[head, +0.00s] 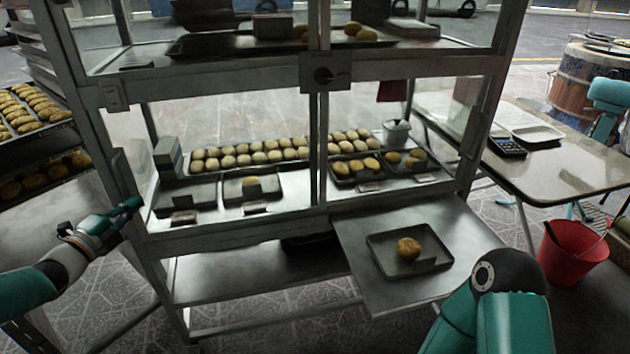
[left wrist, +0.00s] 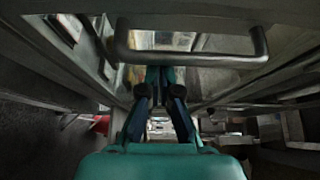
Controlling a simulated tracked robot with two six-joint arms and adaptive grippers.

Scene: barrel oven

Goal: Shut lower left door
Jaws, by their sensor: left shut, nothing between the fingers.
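A metal-framed glass cabinet has two lower bays; the lower left bay (head: 222,125) shows trays and pastries through it. I cannot tell how far its door stands open. My left gripper (head: 138,204) is at the cabinet's left front post, low beside this bay. Its fingers are shut and empty. In the left wrist view a metal bar handle (left wrist: 190,60) runs across the top, just above the shut fingertips (left wrist: 163,77). I cannot tell whether they touch it. My right arm shows at the lower right of the head view; its gripper is not visible.
A metal shelf with a tray (head: 378,266) and one pastry juts out below the right bay. A table (head: 560,180) and a red bucket (head: 573,252) stand at right. A rack of pastries (head: 30,110) stands at far left. Tiled floor shows below the cabinet.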

